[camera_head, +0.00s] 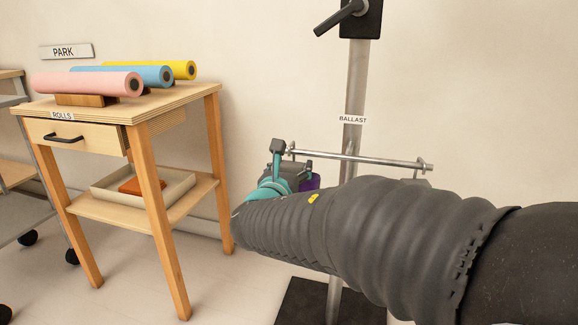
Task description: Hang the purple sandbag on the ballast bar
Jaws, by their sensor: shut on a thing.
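A small part of the purple sandbag (311,183) shows just beyond my gripper (291,172). My arm hides the rest of the bag. My gripper is shut on the sandbag, near the left end of the ballast bar (365,159). The bar is a thin horizontal metal rod fixed across an upright pole (355,105), under a "BALLAST" label. The fingertips are partly hidden, and I cannot tell whether the bag's loop touches the bar.
The stand's dark base plate (303,303) lies on the floor. A grey piece (416,181) shows below the bar's right end, mostly hidden by my arm. A wooden table (190,95) with pink, blue and yellow rolls stands left.

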